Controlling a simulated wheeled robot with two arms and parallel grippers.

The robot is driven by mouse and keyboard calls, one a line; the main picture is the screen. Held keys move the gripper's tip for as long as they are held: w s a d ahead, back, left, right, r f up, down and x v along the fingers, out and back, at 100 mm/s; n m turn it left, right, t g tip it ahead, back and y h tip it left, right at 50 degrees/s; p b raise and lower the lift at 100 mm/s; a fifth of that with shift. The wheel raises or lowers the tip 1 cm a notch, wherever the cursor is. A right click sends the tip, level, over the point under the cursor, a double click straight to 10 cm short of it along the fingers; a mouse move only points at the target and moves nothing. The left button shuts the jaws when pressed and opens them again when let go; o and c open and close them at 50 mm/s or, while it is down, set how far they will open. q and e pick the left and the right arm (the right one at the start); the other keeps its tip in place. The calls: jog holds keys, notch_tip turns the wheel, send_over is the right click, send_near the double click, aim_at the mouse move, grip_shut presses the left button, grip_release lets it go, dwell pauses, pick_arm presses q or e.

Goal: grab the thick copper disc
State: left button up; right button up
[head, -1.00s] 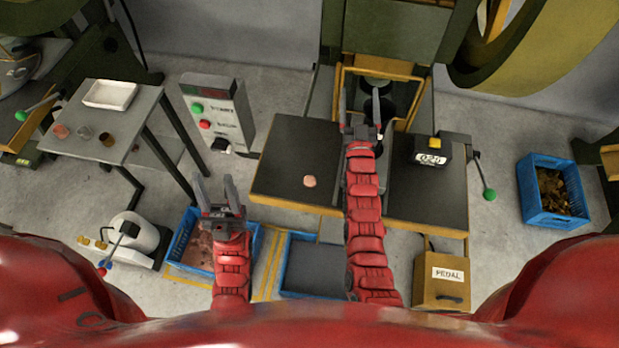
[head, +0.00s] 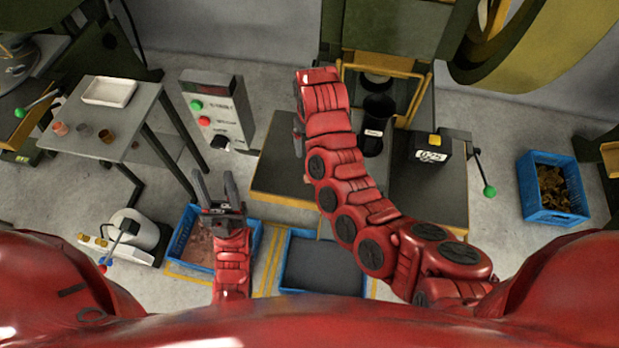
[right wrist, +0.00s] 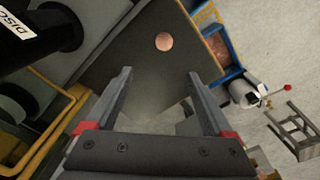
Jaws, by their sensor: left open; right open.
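The copper disc (right wrist: 163,41) lies flat on the dark press table (right wrist: 135,65) in the right wrist view. Its thickness is hard to judge from above. In the head view my right arm covers the spot where it lay. My right gripper (right wrist: 160,73) is open and empty, and the disc shows beyond its fingertips, roughly midway between them. In the head view my right gripper is mostly hidden behind its own arm. My left gripper (head: 213,184) is open and empty above a blue crate (head: 172,247) with coppery contents.
Black cylinders (head: 376,125) and a yellow frame (head: 426,92) stand at the back of the press. A side table (head: 140,120) at left holds a white tray (head: 110,92) and small round pieces (head: 106,136). A grey-bottomed blue crate (head: 284,262) stands in front; another blue crate (head: 530,208) is at right.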

jog(key=f, duration=1.1)
jog(key=shift+s, duration=0.3)
jog(key=shift+f, duration=0.95)
jog(key=shift+s+a+f+p, duration=0.1)
jog(key=shift+a+f+p, duration=0.1)
jog(key=shift+f+p, duration=0.4)
jog(key=shift+f+b, duration=0.5)
jog(key=shift+f, duration=1)
